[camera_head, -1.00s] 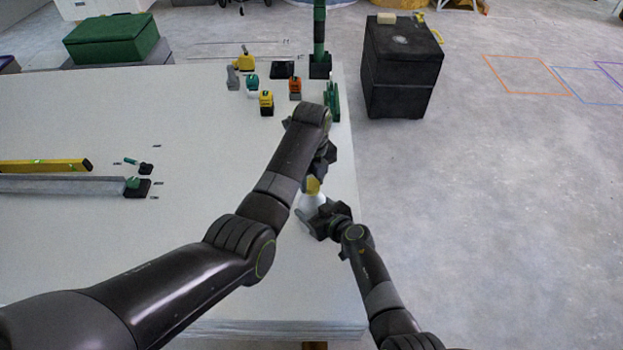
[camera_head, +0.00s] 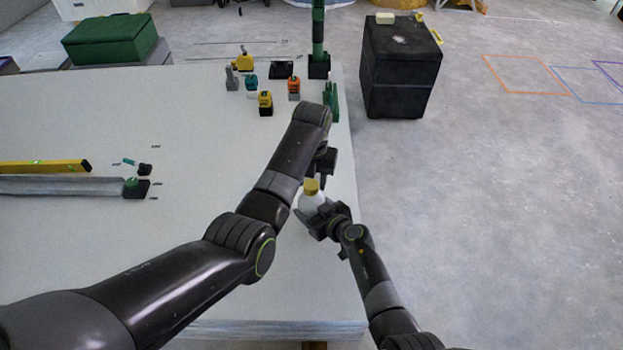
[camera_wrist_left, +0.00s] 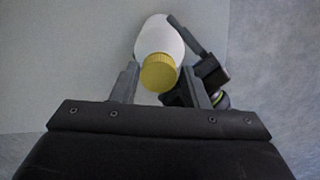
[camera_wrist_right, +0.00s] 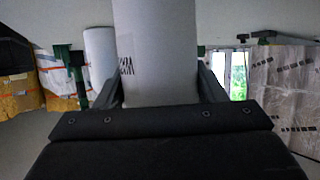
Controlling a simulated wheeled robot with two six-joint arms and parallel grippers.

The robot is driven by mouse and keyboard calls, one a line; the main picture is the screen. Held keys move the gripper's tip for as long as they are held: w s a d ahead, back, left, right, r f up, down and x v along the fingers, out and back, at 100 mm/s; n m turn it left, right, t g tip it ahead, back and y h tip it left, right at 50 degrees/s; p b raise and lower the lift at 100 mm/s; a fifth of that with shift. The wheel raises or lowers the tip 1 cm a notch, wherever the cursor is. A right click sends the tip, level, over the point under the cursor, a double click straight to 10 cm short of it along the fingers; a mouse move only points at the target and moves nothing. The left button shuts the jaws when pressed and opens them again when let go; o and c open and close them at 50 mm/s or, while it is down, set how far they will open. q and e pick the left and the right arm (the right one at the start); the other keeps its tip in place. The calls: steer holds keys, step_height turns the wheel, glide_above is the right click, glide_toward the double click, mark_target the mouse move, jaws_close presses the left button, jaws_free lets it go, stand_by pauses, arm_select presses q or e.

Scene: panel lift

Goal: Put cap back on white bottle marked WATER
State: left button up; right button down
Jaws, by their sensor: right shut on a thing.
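The white bottle (camera_head: 312,202) stands near the right edge of the white table, with the yellow cap (camera_head: 312,187) on top of its neck. My right gripper (camera_head: 315,214) is shut around the bottle's body. In the right wrist view the bottle (camera_wrist_right: 155,50) fills the space between the fingers, with part of a dark marking showing; I cannot read it whole. My left gripper (camera_head: 320,172) is behind the cap in the head view. In the left wrist view its fingers are apart, with the yellow cap (camera_wrist_left: 158,73) between them and gaps at both sides.
Several small tools, including a yellow-and-black one (camera_head: 265,103), stand at the table's far side near a green post (camera_head: 318,40). A yellow level (camera_head: 45,166) lies at the left. A black box (camera_head: 400,70) stands on the floor at right. The table's middle is clear.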

arm_select(q)
steer(key=shift+o, duration=1.4)
steer(key=shift+r, duration=2.2)
steer(key=shift+c, duration=0.5)
